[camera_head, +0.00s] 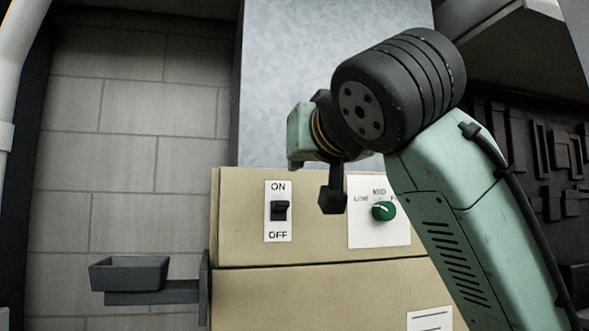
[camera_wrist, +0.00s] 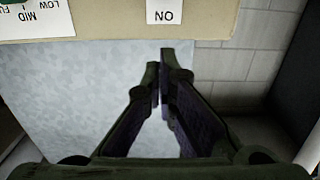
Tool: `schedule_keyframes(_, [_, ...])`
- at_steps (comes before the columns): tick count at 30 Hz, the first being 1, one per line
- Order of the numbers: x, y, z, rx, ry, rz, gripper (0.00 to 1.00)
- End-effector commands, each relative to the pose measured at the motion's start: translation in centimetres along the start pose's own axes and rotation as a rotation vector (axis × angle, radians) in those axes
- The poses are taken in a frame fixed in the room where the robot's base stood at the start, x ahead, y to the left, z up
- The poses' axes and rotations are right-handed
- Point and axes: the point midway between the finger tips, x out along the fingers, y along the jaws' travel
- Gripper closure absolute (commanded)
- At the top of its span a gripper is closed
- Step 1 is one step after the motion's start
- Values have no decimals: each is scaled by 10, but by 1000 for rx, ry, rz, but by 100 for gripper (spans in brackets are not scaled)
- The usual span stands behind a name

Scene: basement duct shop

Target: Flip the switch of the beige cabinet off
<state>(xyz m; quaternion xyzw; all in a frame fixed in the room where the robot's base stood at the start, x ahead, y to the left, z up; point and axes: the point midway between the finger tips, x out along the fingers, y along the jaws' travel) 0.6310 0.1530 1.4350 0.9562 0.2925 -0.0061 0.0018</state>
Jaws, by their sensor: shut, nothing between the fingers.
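The beige cabinet (camera_head: 240,235) stands at the middle of the head view. Its switch (camera_head: 280,210) is a black toggle on a white plate, with ON printed above and OFF below. I cannot surely tell which way the toggle leans. My gripper (camera_head: 332,203) is shut and empty, to the right of the switch plate and apart from the switch in the picture. In the wrist view my gripper (camera_wrist: 159,60) has its fingertips together. There the ON label (camera_wrist: 165,16) shows upside down at the top edge, and the toggle is out of frame.
A green knob (camera_head: 383,211) on a plate marked LOW and MID sits right of the switch. A grey tray (camera_head: 130,273) sticks out left of the cabinet. A grey metal duct (camera_head: 300,90) rises behind it. A block wall (camera_head: 130,150) is at left.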

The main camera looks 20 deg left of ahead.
Motion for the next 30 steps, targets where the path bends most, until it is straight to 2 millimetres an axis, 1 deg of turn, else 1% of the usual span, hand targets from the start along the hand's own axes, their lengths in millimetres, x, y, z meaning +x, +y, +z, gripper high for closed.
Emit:
schedule_keyframes(5, [31,0,-3,1,-3,0,100])
schedule_keyframes(9, [63,1,-4,1,-4,0,100])
schedule_keyframes(14, [96,0,-3,1,-2,0,100])
schedule_keyframes(15, [89,2,8,-1,0,1,100])
schedule_keyframes(18, [84,1,22,-1,0,1,100])
schedule_keyframes(21, [81,1,31,-1,0,1,100])
schedule_keyframes(24, [79,0,36,0,0,0,100])
schedule_keyframes(30, [78,0,38,0,0,-1,100])
